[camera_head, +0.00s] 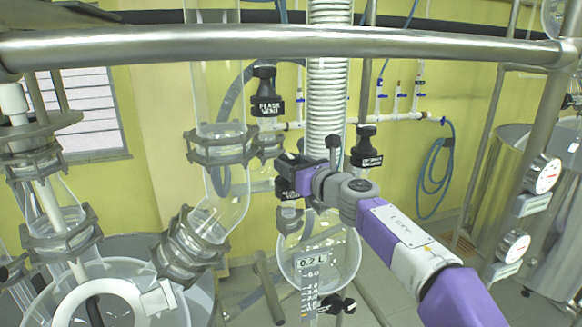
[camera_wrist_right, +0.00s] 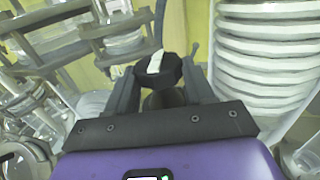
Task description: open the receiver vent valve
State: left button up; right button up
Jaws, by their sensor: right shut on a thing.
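My right gripper (camera_head: 288,172) reaches in from the right, above the round glass receiver (camera_head: 345,255) with its "0.2 L" display (camera_head: 313,261). In the right wrist view, my gripper (camera_wrist_right: 160,85) is shut on a black valve knob (camera_wrist_right: 158,68) with a white stripe on top. In the head view the fingers hide most of this knob; a dark part of the valve shows just below them. I cannot read a label on it or tell its turn angle. My left gripper is not in view.
A black valve marked "FLASK VENT" (camera_head: 265,105) stands up left of the gripper. Another black valve (camera_head: 366,145) stands behind my arm, its label unreadable. A ribbed white hose (camera_head: 327,90) rises close by. A steel rail (camera_head: 280,43) crosses the top. Clamped glass pipes (camera_head: 218,145) stand left.

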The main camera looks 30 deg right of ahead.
jog(key=shift+d+n+g+y+p, duration=0.2)
jog(key=shift+n+y, duration=0.4)
jog(key=shift+y, duration=0.3)
jog(key=shift+d+n+g+y+p, duration=0.1)
jog(key=shift+n+y+p, duration=0.1)
jog(key=shift+n+y, duration=0.55)
jog(key=shift+y, duration=0.45)
jog(key=shift+a, duration=0.1)
jog(key=o, duration=1)
jog(key=shift+o, duration=0.2)
jog(key=shift+w+m+h, duration=0.1)
jog(key=shift+m+h, duration=0.15)
jog(key=shift+h, duration=0.15)
